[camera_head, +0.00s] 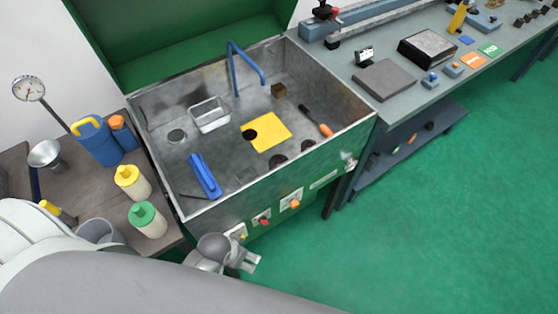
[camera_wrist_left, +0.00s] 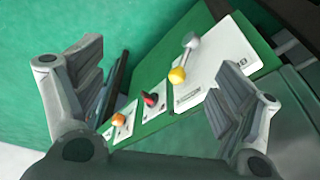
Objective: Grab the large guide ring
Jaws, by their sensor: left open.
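I cannot pick out a large guide ring for sure in either view. Several small dark round shapes lie in the metal basin (camera_head: 225,165): one dark round piece (camera_head: 250,134) at the yellow plate's left edge and others near the front right wall. They are too small to tell apart. My left gripper (camera_head: 248,262) is outside the basin, in front of its green control panel. In the left wrist view my left gripper (camera_wrist_left: 158,75) is open and empty, with the panel's knobs beyond its fingers. My right gripper is not in view.
The basin holds a yellow plate (camera_head: 268,132), a blue tool (camera_head: 205,175), a metal tray (camera_head: 209,115) and a blue faucet (camera_head: 246,65). Bottles (camera_head: 148,219) stand on the left bench. A workbench (camera_head: 405,105) with blocks is at right. The green floor (camera_head: 440,220) is clear.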

